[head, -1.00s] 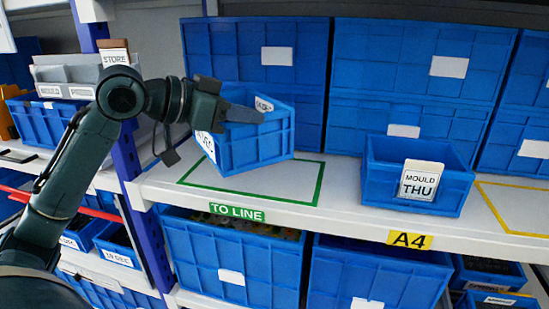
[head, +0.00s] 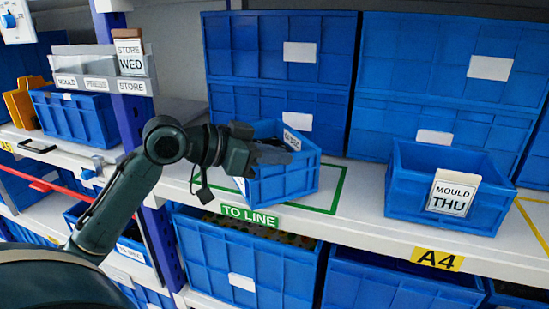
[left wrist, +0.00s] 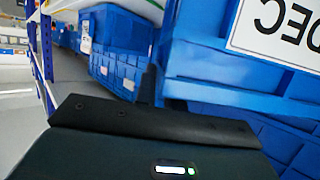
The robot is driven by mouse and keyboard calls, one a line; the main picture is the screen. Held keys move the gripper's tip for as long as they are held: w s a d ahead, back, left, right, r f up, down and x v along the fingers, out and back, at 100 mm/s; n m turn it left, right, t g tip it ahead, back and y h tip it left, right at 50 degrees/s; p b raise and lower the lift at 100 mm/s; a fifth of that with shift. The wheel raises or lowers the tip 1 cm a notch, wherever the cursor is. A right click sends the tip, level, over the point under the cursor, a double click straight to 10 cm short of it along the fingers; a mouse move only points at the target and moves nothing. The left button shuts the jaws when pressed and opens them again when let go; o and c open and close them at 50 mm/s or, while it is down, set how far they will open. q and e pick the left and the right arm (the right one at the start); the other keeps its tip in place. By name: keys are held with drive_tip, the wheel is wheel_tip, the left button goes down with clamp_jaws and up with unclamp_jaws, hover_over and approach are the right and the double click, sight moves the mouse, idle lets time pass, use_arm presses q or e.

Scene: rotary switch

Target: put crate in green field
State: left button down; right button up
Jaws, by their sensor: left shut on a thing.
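A blue open crate (head: 290,182) with white labels is held over the green field (head: 339,190), a green outline painted on the white shelf. The crate is turned at an angle to the outline and covers much of it. I cannot tell whether its base touches the shelf. My left gripper (head: 272,153) comes in from the left and is shut on the crate's near upper wall. In the left wrist view the crate (left wrist: 200,60) fills the upper right, with its white label upside down. My right gripper is in neither view.
A blue crate (head: 400,207) labelled MOULD THU stands to the right on the same shelf, near a yellow outline (head: 530,222). Large stacked blue crates (head: 250,55) stand behind. A blue post (head: 130,110) is at left. Bare shelf shows between the green outline and the MOULD crate.

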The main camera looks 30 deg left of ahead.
use_arm(q)
drive_tip(key=c, duration=2)
unclamp_jaws()
drive_tip(key=shift+f, duration=0.15)
drive_tip(key=o, duration=0.5)
drive_tip(key=b+v, duration=0.2)
drive_tip(key=v, duration=1)
